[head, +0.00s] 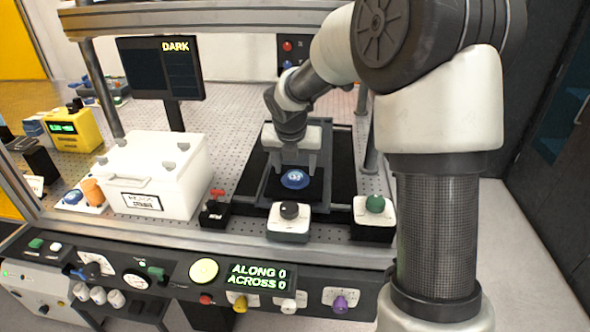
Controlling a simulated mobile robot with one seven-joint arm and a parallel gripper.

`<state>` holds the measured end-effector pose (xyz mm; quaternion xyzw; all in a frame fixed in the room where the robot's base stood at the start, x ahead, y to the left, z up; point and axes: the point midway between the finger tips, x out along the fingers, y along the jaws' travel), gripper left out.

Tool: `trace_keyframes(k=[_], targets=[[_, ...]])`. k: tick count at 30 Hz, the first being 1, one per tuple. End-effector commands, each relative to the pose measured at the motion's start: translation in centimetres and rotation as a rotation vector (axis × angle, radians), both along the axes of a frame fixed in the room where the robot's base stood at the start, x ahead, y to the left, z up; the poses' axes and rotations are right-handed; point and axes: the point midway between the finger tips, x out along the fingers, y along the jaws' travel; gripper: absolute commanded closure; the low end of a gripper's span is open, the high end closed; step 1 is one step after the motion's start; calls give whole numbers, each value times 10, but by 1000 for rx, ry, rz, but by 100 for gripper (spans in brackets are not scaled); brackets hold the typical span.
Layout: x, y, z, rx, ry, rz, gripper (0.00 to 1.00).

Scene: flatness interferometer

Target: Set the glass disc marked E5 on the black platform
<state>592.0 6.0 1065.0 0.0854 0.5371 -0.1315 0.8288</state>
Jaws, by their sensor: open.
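A blue disc (295,179) with a pale mark lies flat on the black platform (266,187) in the middle of the bench. The mark is too small to read for sure. My gripper (295,170) is open, pointing down just above and behind the disc, with its fingers apart. The disc shows clear in front of the fingers, and I cannot tell whether either finger touches it. A second blue disc (72,197) lies at the far left beside an orange object; no mark on it is readable.
A white lidded box (153,172) stands left of the platform. Knob blocks, one black-knobbed (289,220) and one green-knobbed (374,216), stand close in front. A dark screen (160,68) reading DARK stands behind. Frame posts and a top bar surround the bench; perforated bench top is free around the screen.

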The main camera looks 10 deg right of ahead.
Motion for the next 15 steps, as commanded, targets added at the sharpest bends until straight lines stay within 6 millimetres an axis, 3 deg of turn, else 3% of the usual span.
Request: trace_keyframes(k=[1, 6, 15], targets=[[-4, 1, 14, -1, -4, 0, 40], [-18, 5, 49, -1, -5, -1, 40], [-34, 11, 81, -1, 0, 1, 40]])
